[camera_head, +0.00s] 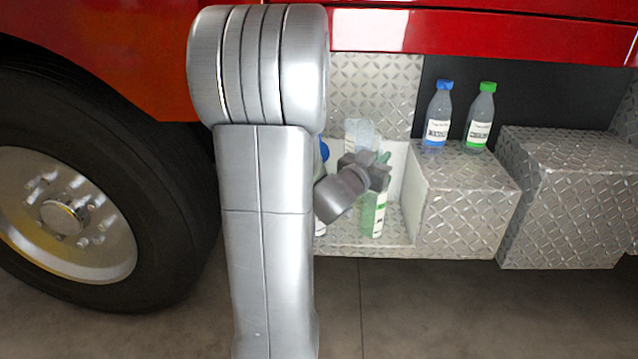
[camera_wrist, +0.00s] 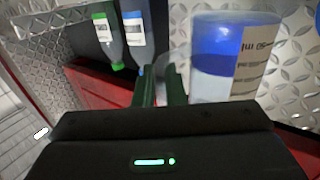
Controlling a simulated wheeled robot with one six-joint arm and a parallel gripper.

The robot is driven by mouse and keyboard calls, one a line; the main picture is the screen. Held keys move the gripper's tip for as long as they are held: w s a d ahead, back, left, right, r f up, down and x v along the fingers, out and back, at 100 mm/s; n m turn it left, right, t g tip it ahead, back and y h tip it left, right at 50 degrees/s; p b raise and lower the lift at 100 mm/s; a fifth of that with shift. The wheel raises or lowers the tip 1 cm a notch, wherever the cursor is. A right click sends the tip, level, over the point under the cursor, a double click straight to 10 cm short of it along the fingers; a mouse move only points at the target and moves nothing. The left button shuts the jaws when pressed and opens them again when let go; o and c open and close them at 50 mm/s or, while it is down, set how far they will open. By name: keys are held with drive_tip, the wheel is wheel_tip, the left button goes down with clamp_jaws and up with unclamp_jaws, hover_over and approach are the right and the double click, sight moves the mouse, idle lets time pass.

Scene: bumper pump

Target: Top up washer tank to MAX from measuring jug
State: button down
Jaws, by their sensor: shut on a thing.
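My gripper (camera_head: 366,162) is in front of the plated recess low on the red truck. The measuring jug (camera_head: 361,131), clear with a pale tint, shows just above it. In the wrist view, which looks upside down, my gripper (camera_wrist: 160,88) is shut on the jug's clear handle. The jug (camera_wrist: 212,55) holds blue liquid and has a printed ml scale. A tank with a blue part (camera_head: 324,150) and a white label is mostly hidden behind my arm; I cannot read its label or level. A green tank (camera_head: 373,213) with a pale label stands below my gripper.
A blue-capped bottle (camera_head: 437,115) and a green-capped bottle (camera_head: 481,118) stand on a diamond-plate box (camera_head: 465,195) right of the recess. Another plated box (camera_head: 565,200) stands farther right. A large wheel (camera_head: 75,200) is at left. The floor in front is clear.

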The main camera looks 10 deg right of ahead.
sight(356, 149)
drive_tip(key=shift+s+d, duration=0.2)
drive_tip(key=shift+d, duration=0.25)
drive_tip(key=shift+a, duration=0.15)
drive_tip(key=w+a+n+t, duration=0.1)
drive_tip(key=n, duration=0.2)
drive_tip(key=w+a+r+n+t+p, duration=0.1)
drive_tip(key=a+n, duration=0.1)
drive_tip(key=n, duration=0.1)
drive_tip(key=a+n+t, duration=0.1)
drive_tip(key=n, duration=0.2)
drive_tip(key=shift+w+a+r+n+h, duration=0.25)
drive_tip(key=shift+w+r+n+h, duration=0.05)
drive_tip(key=shift+w+r+h, duration=0.1)
drive_tip(key=shift+w+a+f+n+t, duration=0.15)
drive_tip(key=shift+f+n+t, duration=0.15)
drive_tip(key=shift+n, duration=0.5)
drive_tip(key=shift+a+r+n+t+p, duration=0.1)
drive_tip(key=shift+a+n+t+p, duration=0.15)
drive_tip(key=shift+n+p, duration=0.45)
drive_tip(key=shift+w+a+n+t+y, duration=0.2)
drive_tip(key=shift+n+t+y, duration=0.1)
drive_tip(key=shift+n, duration=0.4)
